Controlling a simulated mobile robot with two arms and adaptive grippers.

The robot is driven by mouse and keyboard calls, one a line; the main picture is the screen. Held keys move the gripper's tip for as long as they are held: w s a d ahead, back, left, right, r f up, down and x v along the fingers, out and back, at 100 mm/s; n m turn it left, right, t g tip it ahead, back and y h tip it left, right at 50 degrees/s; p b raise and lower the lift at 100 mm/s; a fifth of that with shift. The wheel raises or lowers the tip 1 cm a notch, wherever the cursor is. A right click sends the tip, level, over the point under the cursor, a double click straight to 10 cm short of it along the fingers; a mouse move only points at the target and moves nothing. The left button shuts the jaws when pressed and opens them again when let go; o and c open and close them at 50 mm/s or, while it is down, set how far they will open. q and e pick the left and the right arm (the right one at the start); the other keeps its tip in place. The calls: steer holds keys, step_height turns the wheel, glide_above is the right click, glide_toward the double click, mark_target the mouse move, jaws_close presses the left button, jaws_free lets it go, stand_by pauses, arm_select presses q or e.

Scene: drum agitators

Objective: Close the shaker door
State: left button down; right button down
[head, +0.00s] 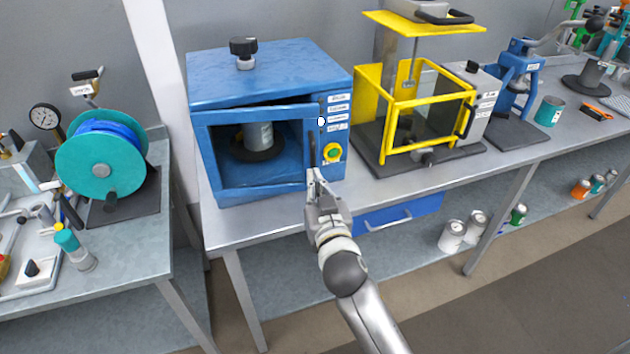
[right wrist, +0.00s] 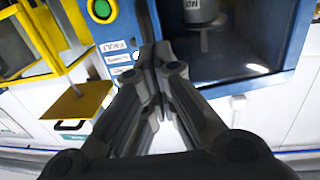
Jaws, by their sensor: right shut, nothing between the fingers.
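The shaker (head: 262,72) is a blue box on the bench with a black knob on top. Its blue-framed, windowed door (head: 212,160) stands slightly ajar, with a dark gap along its top edge. A grey can (head: 258,135) stands inside on a dark round base; it also shows in the right wrist view (right wrist: 200,10). My right gripper (head: 314,175) is shut and empty at the door's right edge, by the dark handle (head: 312,148). In the right wrist view its fingertips (right wrist: 150,55) are together against the blue edge; whether they touch it is unclear. My left gripper is not in view.
A green button (head: 333,152) sits on the shaker's front panel. A yellow-framed machine (head: 430,100) stands close on the right. A teal reel (head: 100,165) is on the left bench. A blue drawer (head: 400,213) is below the bench top. The floor in front is clear.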

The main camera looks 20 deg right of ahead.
mark_target(318, 154)
steer(key=shift+w, duration=0.1)
steer(key=w+d, duration=0.1)
steer(key=w, duration=0.1)
steer(key=w+d+y+p, duration=0.1)
steer(key=w, duration=0.2)
steer(key=w+d+n+y, duration=0.1)
steer(key=w+d, duration=0.1)
steer(key=w, duration=0.1)
steer(key=shift+w, duration=0.2)
steer(key=shift+r, duration=0.15)
steer(key=shift+s+r, duration=0.1)
steer(key=shift+r, duration=0.05)
steer(key=shift+p, duration=0.35)
